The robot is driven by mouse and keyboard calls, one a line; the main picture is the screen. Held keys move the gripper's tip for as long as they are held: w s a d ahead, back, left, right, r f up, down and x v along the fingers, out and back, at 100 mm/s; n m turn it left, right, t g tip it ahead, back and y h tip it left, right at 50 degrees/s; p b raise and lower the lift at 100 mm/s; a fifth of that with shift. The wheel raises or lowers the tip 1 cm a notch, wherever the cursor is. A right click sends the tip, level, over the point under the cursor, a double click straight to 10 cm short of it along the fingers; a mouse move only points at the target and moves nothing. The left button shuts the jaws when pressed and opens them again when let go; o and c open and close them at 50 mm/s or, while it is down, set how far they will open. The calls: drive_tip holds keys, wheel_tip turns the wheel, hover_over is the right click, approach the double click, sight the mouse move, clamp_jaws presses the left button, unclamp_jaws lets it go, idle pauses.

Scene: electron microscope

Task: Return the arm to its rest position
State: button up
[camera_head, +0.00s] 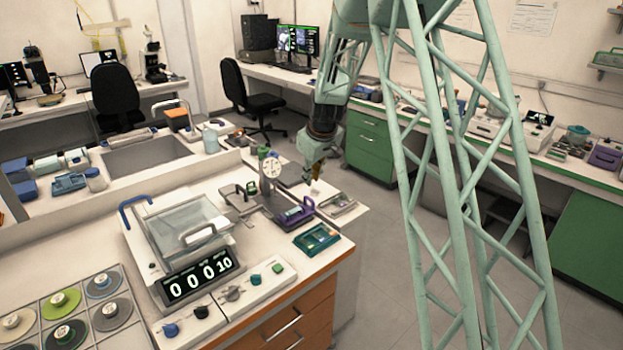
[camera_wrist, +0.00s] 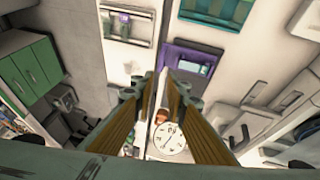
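My gripper (camera_head: 316,172) hangs at the end of my arm near the bench's far right corner, pointing down, right of the white dial gauge (camera_head: 271,167). In the wrist view my gripper (camera_wrist: 160,80) has two brown fingers with a narrow gap between their tips. Nothing is seen held in them. The dial gauge (camera_wrist: 171,138) shows beyond and between the fingers.
A purple device (camera_head: 297,215), a teal tray (camera_head: 316,238) and a small tray (camera_head: 338,205) lie on the bench near my gripper. A covered instrument (camera_head: 188,230) stands nearer. Open floor (camera_head: 375,250) lies to the right, before green cabinets (camera_head: 369,143).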

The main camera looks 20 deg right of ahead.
idle(0.4)
drive_tip(key=s+a+r+m, duration=0.1)
drive_tip(key=s+a+r, duration=0.3)
drive_tip(key=s+r, duration=0.85)
drive_tip(key=s+a+r+m, duration=0.1)
drive_tip(key=s+a+r, duration=0.4)
drive_tip(key=s+r, duration=0.75)
drive_tip(key=s+a+m+g, duration=0.1)
drive_tip(key=s+a+m, duration=0.1)
drive_tip(key=s, duration=3.6)
drive_tip(key=shift+s+a+r+m, duration=0.3)
drive_tip(key=shift+a+m, duration=0.1)
drive_tip(key=shift+a, duration=0.15)
